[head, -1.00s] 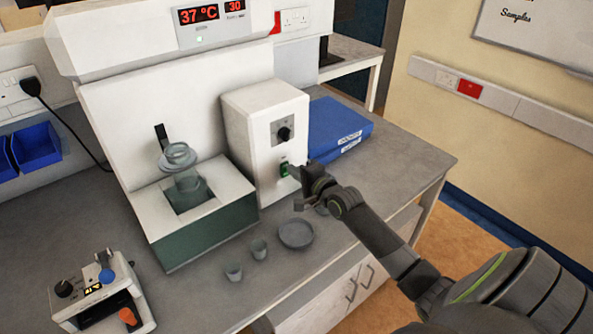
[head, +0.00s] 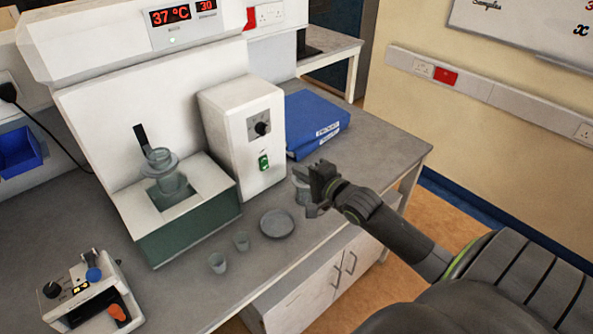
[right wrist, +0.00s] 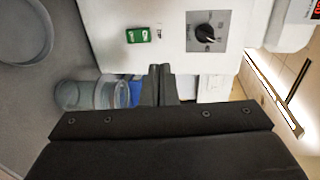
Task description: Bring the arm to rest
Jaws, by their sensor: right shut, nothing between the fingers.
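My right gripper (head: 314,188) is shut and empty. In the head view it is held out in front of the white control box (head: 243,140), apart from its face. The box's green switch (head: 264,162) is lit and its black dial (head: 262,128) sits above. In the right wrist view the shut fingers (right wrist: 161,85) point toward the box, with the switch (right wrist: 139,36) and dial (right wrist: 205,33) clear of them. My left gripper is not in view.
A glass beaker (head: 301,186) stands partly behind the right gripper. A shallow dish (head: 277,223) and two small cups (head: 218,262) (head: 241,240) are on the grey bench. A water bath (head: 190,230) with a glass vessel (head: 164,172) stands left. Blue binders (head: 315,124) lie behind.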

